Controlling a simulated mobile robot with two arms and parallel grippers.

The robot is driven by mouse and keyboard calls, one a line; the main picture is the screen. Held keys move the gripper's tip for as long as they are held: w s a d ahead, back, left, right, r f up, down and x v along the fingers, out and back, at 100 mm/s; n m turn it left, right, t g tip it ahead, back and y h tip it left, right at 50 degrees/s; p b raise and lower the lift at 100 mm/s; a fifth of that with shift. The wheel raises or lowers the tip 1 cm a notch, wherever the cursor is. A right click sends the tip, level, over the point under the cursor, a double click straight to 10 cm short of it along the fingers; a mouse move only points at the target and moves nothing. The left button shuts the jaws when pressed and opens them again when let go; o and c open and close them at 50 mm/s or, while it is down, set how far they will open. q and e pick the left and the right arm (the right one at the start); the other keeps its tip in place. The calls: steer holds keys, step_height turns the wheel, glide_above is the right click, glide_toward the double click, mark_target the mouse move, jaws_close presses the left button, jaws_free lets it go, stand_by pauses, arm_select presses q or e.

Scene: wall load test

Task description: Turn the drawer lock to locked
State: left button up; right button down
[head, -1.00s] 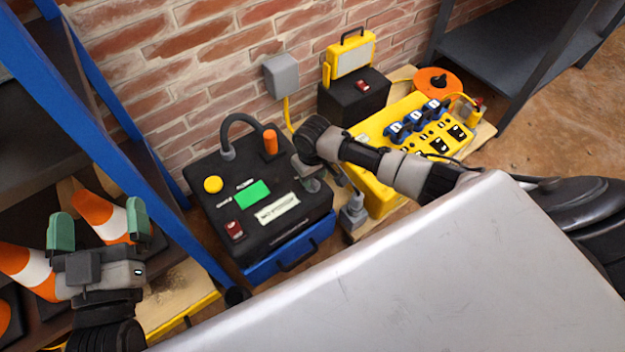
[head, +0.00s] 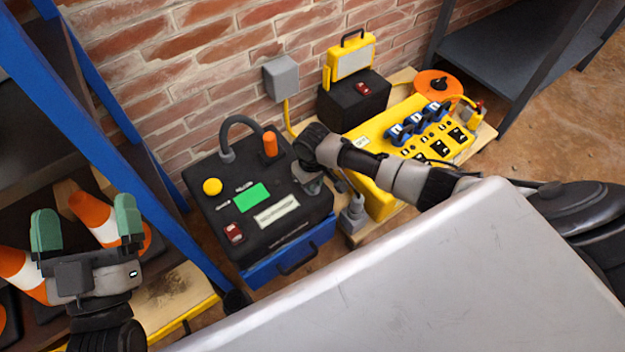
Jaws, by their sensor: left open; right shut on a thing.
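A black load-test box (head: 225,180) stands by the brick wall, with a blue drawer (head: 285,258) with a dark handle low at its front. My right gripper (head: 308,182) is at the right side of the box top, pointing down. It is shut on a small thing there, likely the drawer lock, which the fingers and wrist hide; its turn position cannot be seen. My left gripper (head: 86,230) is open and empty at the far left, in front of the orange and white cones, away from the box.
On the box top are a yellow button (head: 212,186), green display (head: 252,197), red switch (head: 233,232) and orange handle (head: 270,143). A yellow socket unit (head: 375,195) stands to the right. A blue rack post (head: 110,150) stands between my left gripper and the box.

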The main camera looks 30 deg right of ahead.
steer(key=shift+p, duration=0.3)
arm_select(q)
step_height(320, 180, down, 9)
steer(key=a+g+y+p, duration=0.2)
steer(key=g+y+p, duration=0.1)
steer(key=g, duration=0.6)
arm_select(e)
steer(key=n, duration=0.4)
steer(key=shift+r, duration=0.15)
steer(key=n+p, duration=0.2)
steer(key=n, duration=0.3)
steer(key=shift+n, duration=1)
steer(key=shift+n+p, duration=0.35)
steer(key=shift+n, duration=1.75)
arm_select(q)
steer(key=s+a+f+n+g+y, duration=0.1)
steer(key=s+a+f+g+y, duration=0.1)
steer(key=s+f+g, duration=0.4)
steer(key=shift+s+a+f+g, duration=0.3)
steer(key=shift+s+a+g, duration=0.45)
steer(key=shift+s, duration=0.6)
arm_select(e)
steer(key=shift+f+n, duration=0.2)
steer(key=shift+n, duration=1.2)
arm_select(q)
steer(key=shift+d, duration=0.1)
